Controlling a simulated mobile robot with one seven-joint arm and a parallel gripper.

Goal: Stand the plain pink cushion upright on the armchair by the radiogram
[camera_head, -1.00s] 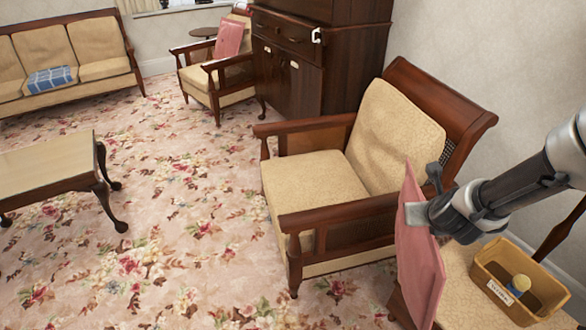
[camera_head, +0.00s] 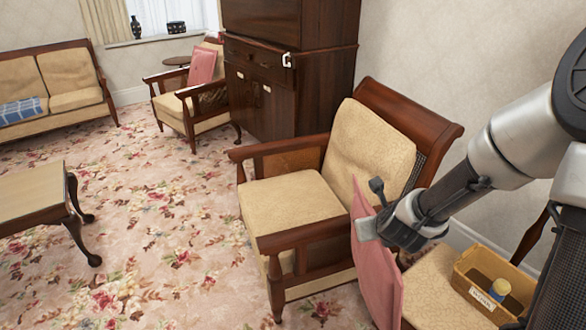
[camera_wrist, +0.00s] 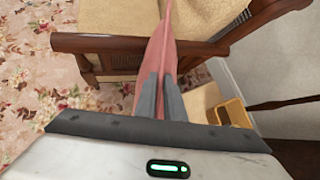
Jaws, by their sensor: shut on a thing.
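My gripper (camera_head: 372,208) is shut on a plain pink cushion (camera_head: 376,272) and holds it upright, edge-on, beside the near armchair's front-right arm. In the wrist view the cushion (camera_wrist: 162,60) stands between the two dark fingers (camera_wrist: 160,97), and its far end reaches over the chair's wooden arm. The near armchair (camera_head: 290,210) has a cream seat, a cream back cushion and a dark wooden frame; its seat is empty. It stands in front of the dark wooden cabinet (camera_head: 285,75). Another armchair (camera_head: 190,110) beyond the cabinet bears a pink cushion (camera_head: 202,66).
A yellow box (camera_head: 462,272) with a round-topped item sits on a cream seat (camera_head: 435,285) at the lower right. A low table (camera_head: 30,190) and a sofa (camera_head: 65,75) with a blue checked cushion (camera_head: 20,110) are at left. Flowered carpet between them is free.

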